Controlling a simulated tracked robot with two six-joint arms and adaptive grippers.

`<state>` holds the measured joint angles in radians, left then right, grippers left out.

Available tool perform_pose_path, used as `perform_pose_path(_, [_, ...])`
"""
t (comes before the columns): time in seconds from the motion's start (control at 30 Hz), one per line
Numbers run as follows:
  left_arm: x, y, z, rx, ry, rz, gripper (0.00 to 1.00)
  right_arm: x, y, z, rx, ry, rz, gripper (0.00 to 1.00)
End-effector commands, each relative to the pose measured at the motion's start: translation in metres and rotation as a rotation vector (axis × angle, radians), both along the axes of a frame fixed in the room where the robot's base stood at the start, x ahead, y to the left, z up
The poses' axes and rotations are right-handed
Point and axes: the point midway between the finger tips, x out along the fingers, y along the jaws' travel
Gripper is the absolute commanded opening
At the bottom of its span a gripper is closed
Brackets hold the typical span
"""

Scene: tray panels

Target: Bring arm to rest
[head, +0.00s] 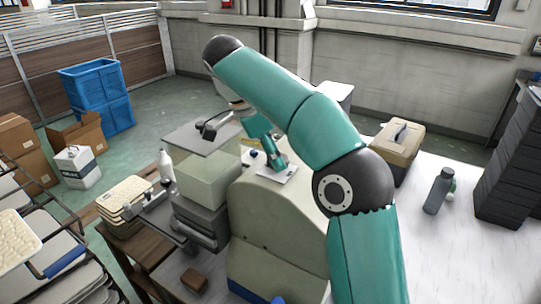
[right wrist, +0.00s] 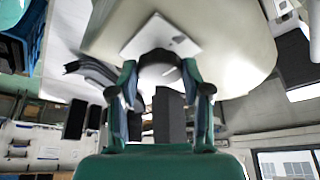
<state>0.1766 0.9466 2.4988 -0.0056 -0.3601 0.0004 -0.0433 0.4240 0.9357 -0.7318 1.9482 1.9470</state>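My right arm rises from the bottom right of the head view and bends over to the left. Its wrist hangs behind the forearm, with the right gripper (head: 278,161) low over a small pale plate (head: 289,177) on a cream housing (head: 275,220). In the right wrist view the fingers of the right gripper (right wrist: 160,72) stand apart, with a rounded grey part showing between them. The pale plate (right wrist: 160,35) shows past the fingertips. I cannot tell whether the gripper touches it. I see nothing clearly held. My left gripper is out of view.
A tan case (head: 400,150), a grey bottle (head: 438,190) and dark stacked bins (head: 512,170) are at the right. Blue crates (head: 97,95) stand on the floor at the left. The white tabletop at right is mostly clear.

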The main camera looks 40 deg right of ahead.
Motion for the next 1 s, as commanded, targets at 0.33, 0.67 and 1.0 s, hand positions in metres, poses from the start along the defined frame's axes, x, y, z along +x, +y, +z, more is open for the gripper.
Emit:
perform_pose_path(0.33, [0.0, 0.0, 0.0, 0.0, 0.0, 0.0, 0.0, -0.001, 0.0, -0.001, 0.001, 0.004, -0.001, 0.74])
perform_pose_path(0.67, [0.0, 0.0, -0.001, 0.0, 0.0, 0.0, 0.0, 0.001, 0.002, 0.0, 0.005, -0.006, 0.011, 0.74])
perform_pose_path(1.0, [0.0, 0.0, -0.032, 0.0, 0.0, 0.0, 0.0, 0.042, 0.079, 0.039, 0.118, -0.319, 0.436, 0.74])
